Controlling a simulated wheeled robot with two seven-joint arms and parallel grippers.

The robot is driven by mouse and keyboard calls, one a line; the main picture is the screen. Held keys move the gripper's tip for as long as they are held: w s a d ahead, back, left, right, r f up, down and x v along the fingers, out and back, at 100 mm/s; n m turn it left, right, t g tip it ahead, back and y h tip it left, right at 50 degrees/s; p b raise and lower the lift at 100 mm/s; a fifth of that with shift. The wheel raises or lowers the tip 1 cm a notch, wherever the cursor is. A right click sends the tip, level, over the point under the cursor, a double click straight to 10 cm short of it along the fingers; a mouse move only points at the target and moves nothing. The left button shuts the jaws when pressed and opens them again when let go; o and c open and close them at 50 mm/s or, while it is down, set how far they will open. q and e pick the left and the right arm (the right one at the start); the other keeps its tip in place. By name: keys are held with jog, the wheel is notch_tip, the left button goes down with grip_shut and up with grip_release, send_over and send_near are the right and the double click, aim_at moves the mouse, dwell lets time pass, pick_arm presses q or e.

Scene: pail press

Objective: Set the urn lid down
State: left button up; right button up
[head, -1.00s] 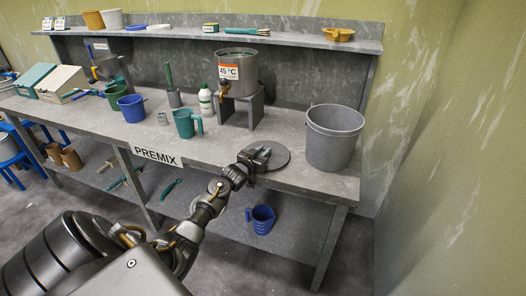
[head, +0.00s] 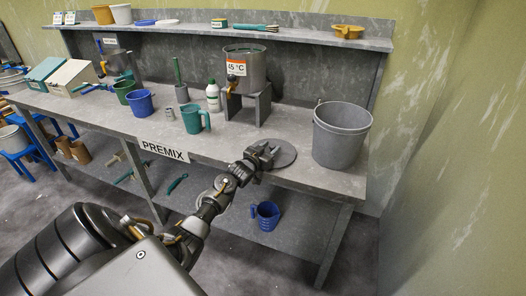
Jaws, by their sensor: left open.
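The urn lid (head: 284,156), a flat dark grey disc, lies on the bench top between the urn and the grey pail. My left gripper (head: 262,154) is open at the lid's left part, over or beside its middle. The fingers hide part of the lid, so I cannot tell whether they touch it. The urn (head: 252,64), a grey metal vessel with a "45 °C" label and a tap, sits on a grey stand behind the lid. Its top shows no lid. My right gripper is not in view.
The grey pail (head: 340,136) stands to the right of the lid, near the bench's right end. A teal jug (head: 192,119), a white bottle (head: 213,98) and a blue cup (head: 140,103) stand to the left. A blue jug (head: 266,215) is on the lower shelf. Bare bench top (head: 222,141) lies left of the gripper.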

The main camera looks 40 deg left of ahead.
pick_arm(q)
jog(key=s+d, duration=0.1)
jog(key=s, duration=1)
jog(key=shift+s+d+r+b, duration=0.25)
jog(key=shift+s+b, duration=0.15)
jog(key=shift+b, duration=0.05)
